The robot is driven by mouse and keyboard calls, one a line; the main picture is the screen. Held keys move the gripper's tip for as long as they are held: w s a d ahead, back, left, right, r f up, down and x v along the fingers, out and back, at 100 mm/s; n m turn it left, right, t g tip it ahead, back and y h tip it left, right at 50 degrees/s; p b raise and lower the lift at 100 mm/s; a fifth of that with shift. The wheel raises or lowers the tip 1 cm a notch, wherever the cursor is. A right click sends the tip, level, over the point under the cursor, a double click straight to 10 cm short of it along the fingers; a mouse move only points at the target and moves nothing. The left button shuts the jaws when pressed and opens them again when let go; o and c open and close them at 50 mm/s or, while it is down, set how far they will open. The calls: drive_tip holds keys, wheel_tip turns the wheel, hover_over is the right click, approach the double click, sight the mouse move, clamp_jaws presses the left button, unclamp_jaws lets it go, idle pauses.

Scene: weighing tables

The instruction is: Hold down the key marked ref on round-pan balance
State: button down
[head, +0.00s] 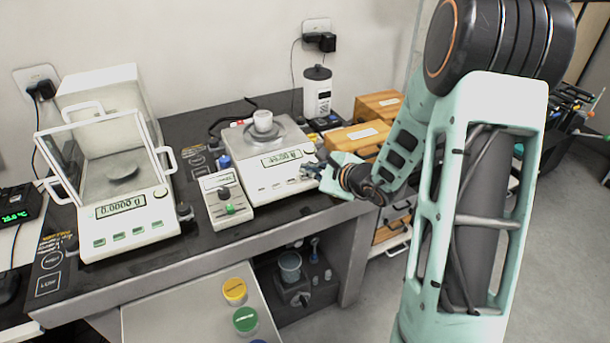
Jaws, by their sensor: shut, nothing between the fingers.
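The left balance (130,222) has a glass draft shield with an open frame and a small dark round pan (123,172) inside. Its display is lit and several green keys line its front; their markings are too small to read.
A small control box (228,208) with a green button stands between the balances. Wooden boxes (357,138) and a white bottle (317,92) are behind my gripper. Colored round-lidded jars (235,291) stand on a lower pale surface in front. The dark table's front edge is close below.

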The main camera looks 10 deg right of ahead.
drive_tip(key=r+p, duration=0.1)
drive_tip(key=r, duration=0.1)
drive_tip(key=s+r+p, duration=0.1)
drive_tip(key=r, duration=0.1)
drive_tip(key=shift+s+d+r, duration=0.15)
drive_tip(key=shift+s+r, duration=0.05)
drive_tip(key=shift+r, duration=0.2)
drive_tip(key=shift+r, duration=0.1)
idle(0.3)
